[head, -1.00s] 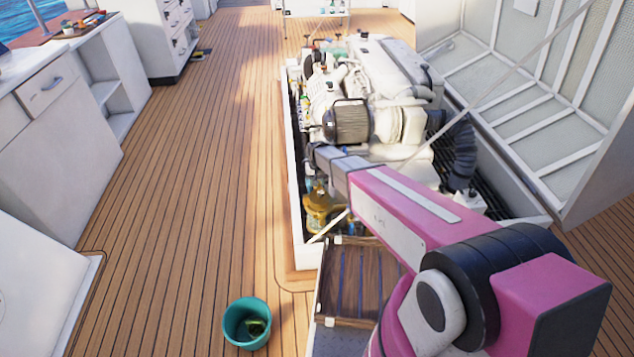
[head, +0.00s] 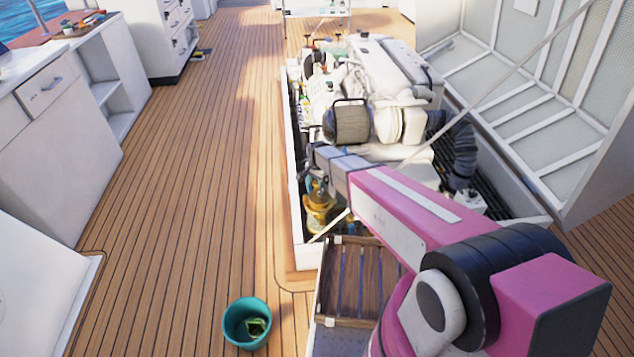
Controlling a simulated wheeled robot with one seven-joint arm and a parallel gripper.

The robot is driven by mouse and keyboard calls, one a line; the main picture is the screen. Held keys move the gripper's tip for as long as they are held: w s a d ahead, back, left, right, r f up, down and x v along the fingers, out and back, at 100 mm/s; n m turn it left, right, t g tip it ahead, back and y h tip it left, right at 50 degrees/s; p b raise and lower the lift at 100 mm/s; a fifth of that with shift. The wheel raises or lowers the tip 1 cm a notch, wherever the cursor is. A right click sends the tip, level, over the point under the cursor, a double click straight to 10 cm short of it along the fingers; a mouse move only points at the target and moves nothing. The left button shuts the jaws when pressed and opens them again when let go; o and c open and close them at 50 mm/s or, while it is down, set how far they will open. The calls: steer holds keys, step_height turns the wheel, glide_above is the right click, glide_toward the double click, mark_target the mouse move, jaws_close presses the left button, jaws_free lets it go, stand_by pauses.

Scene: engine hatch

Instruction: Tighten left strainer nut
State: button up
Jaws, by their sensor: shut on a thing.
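A brass-coloured strainer (head: 317,212) stands upright in the near left corner of the engine hatch, in the head view. My pink and grey arm reaches over the hatch from the right. My dark gripper (head: 319,188) points down at the top of the strainer, and is small and partly shadowed. It is shut on the left strainer nut at the strainer's top. The nut itself and the fingertips are too small and covered to make out clearly.
The white engine (head: 375,85) fills the hatch behind the strainer. The raised hatch lid (head: 545,115) stands on the right with a thin strut. A wooden slatted step (head: 350,285) is in front. A teal bucket (head: 233,331) stands on the open deck at left.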

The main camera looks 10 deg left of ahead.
stand_by(0.4)
steer(key=o, duration=0.6)
steer(key=shift+o, duration=0.2)
step_height(320, 180, up, 11)
stand_by(0.6)
steer(key=s+d+r+n, duration=0.2)
steer(key=s+d, duration=0.4)
steer(key=d, duration=0.4)
steer(key=s+d+r+n, duration=0.2)
steer(key=s+d+r, duration=0.3)
steer(key=d, duration=0.6)
steer(key=s+d+r+n, duration=0.1)
steer(key=s+d+r, duration=0.2)
steer(key=s+d, duration=0.5)
steer(key=d, duration=0.3)
steer(key=shift+r+n, duration=0.25)
steer(key=shift+n, duration=0.15)
